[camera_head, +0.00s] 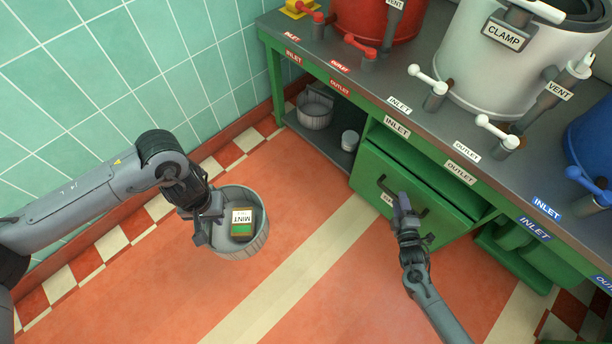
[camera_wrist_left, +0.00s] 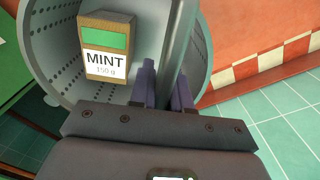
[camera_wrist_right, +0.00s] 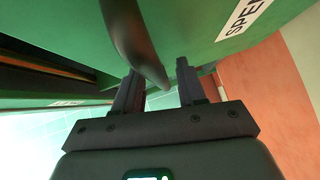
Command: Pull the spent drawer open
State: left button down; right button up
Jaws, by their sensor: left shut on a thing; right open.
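The green spent drawer (camera_head: 365,170) is in the bench front, with a dark bar handle (camera_wrist_right: 135,40) and a partly hidden white label (camera_wrist_right: 243,18). A gap shows behind the top edge of its front; I cannot tell how far out it stands. My right gripper (camera_head: 403,203) is at the handle. In the right wrist view its fingers (camera_wrist_right: 162,92) are apart, with the handle's curved bar between their tips. My left gripper (camera_head: 203,222) is shut on the grey bar of a perforated basket (camera_wrist_left: 45,45), holding it over the floor.
A MINT box (camera_head: 243,222) lies in the basket. The bench top (camera_head: 400,125) carries a red, a whitish and a blue vessel with valves. The floor before the drawer looks clear.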

jog(key=shift+w, duration=0.35)
grip_shut()
